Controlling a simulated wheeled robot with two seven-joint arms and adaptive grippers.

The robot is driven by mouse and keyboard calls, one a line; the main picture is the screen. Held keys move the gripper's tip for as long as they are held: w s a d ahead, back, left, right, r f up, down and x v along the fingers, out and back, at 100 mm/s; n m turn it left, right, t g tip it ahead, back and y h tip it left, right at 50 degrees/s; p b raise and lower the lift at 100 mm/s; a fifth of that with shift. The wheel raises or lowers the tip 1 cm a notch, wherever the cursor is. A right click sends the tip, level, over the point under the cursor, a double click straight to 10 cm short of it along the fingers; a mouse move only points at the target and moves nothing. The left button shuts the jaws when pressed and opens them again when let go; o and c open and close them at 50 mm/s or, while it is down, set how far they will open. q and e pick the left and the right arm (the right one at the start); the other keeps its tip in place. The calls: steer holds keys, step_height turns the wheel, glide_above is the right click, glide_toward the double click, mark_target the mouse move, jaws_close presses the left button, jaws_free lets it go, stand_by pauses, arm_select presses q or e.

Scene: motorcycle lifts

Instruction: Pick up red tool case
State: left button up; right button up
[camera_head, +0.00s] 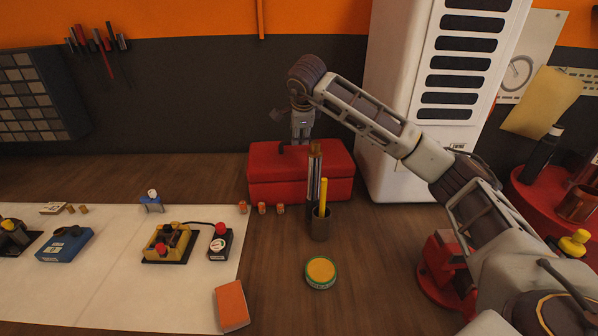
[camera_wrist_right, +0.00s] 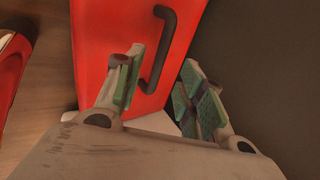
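The red tool case (camera_head: 285,183) stands on the wooden workbench near the back wall, left of the white cabinet. Its dark handle lies on the lid. My right gripper (camera_head: 302,140) is above the back of the case, pointing down. In the right wrist view, my right gripper (camera_wrist_right: 155,88) is open, with its green-padded fingers apart. The black handle (camera_wrist_right: 160,50) of the red tool case (camera_wrist_right: 100,30) shows between and beyond the fingers. I cannot tell whether a finger touches the handle. My left gripper is not in view.
A round green-yellow tin (camera_head: 321,271) lies nearer. The white cabinet (camera_head: 400,175) closes off the right side. Pedals lie on a white mat (camera_head: 120,290) at left.

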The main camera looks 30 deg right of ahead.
mark_target(299, 154)
steer(key=shift+w+d+f, duration=0.2)
steer(key=shift+w+f, duration=0.1)
steer(key=shift+f, duration=0.35)
steer(key=x, duration=0.2)
steer(key=shift+w+d+f+p, duration=0.15)
steer(key=shift+f+p, duration=0.1)
steer(key=shift+p, duration=0.1)
steer(key=shift+w+f, duration=0.2)
steer(key=shift+f, duration=0.15)
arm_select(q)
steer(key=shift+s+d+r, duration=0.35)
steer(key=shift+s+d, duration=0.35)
